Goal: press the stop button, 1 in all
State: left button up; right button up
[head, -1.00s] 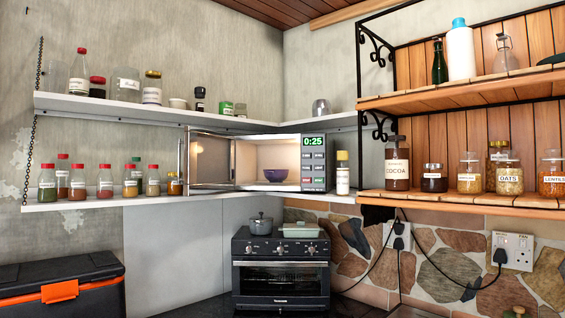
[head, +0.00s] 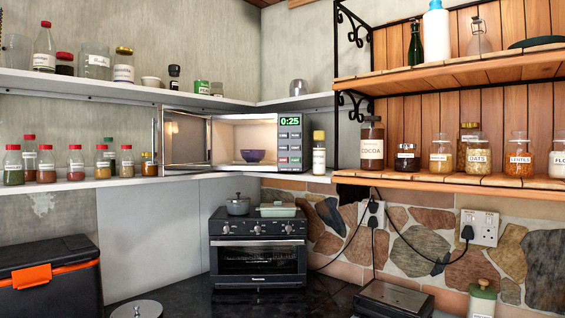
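A microwave (head: 296,117) stands on the lower corner shelf with its door (head: 187,138) swung open to the left. Its display (head: 290,121) reads 0:25 in green. Below the display is a button panel (head: 290,147) with several buttons, most grey, with a reddish one and a green one in the bottom row; the labels are too small to read. A purple bowl (head: 253,155) sits inside the lit cavity. Neither of my grippers shows in the head view.
A spice bottle with a yellow cap (head: 319,155) stands close to the microwave's right side. Jars line the shelf (head: 100,181) left of the door. A black toaster oven (head: 258,252) is below on the dark counter. A wooden rack (head: 450,180) is at the right.

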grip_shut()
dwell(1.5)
